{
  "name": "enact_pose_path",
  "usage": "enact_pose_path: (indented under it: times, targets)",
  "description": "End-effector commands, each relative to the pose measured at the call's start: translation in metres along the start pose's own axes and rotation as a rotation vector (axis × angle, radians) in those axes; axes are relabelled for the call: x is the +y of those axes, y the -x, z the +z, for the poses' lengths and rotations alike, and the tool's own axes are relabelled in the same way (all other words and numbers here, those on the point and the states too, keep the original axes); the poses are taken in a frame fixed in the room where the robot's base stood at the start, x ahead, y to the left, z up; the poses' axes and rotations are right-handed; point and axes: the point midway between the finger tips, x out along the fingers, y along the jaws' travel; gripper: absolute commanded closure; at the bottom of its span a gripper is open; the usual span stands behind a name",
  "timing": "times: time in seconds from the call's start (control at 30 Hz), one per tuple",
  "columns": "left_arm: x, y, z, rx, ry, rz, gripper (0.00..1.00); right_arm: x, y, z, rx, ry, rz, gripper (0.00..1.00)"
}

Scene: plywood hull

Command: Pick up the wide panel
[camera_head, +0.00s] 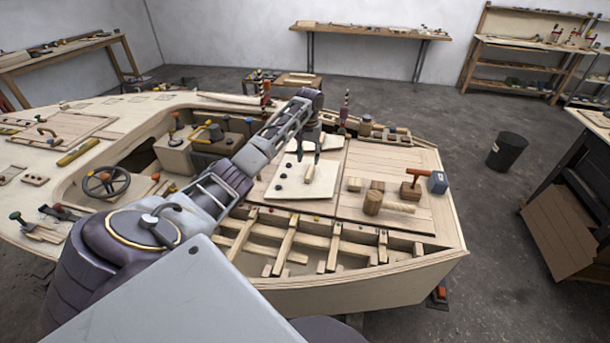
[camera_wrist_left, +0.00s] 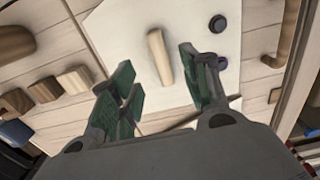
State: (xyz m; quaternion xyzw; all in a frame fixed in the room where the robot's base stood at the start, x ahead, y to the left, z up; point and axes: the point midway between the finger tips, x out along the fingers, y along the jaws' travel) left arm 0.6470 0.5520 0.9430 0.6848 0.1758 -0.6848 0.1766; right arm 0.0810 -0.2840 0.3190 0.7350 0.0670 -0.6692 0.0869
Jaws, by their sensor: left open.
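The wide panel, a pale flat board (camera_head: 318,188), lies on the hull's deck in the head view. A short light wooden handle (camera_head: 309,173) stands on it, with several dark knobs along its left side. In the left wrist view the panel (camera_wrist_left: 120,30) shows as a white sheet under the fingers, with the handle (camera_wrist_left: 159,57) between them and slightly beyond. My left gripper (camera_head: 308,157) is open and points down above the panel. Its fingers (camera_wrist_left: 160,72) show apart, on either side of the handle in the picture. Contact cannot be made out. My right gripper is not in view.
Open ribbed bays (camera_head: 290,240) lie in front. A steering wheel (camera_head: 107,182) is at left.

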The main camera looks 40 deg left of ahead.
Motion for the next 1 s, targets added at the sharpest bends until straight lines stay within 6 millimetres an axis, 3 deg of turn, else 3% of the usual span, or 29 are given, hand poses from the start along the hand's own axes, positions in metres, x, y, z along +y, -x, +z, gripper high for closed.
enact_pose_path:
  times: [0.3,0.8,1.0]
  targets:
    - [0.0,-0.037,0.0,-0.001,-0.001,-0.001,0.54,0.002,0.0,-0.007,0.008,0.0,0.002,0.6]
    - [0.0,-0.044,0.0,0.0,0.0,-0.001,0.54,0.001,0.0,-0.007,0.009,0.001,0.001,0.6]
    - [0.001,-0.056,-0.002,-0.001,0.0,-0.001,0.54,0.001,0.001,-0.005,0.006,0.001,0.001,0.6]
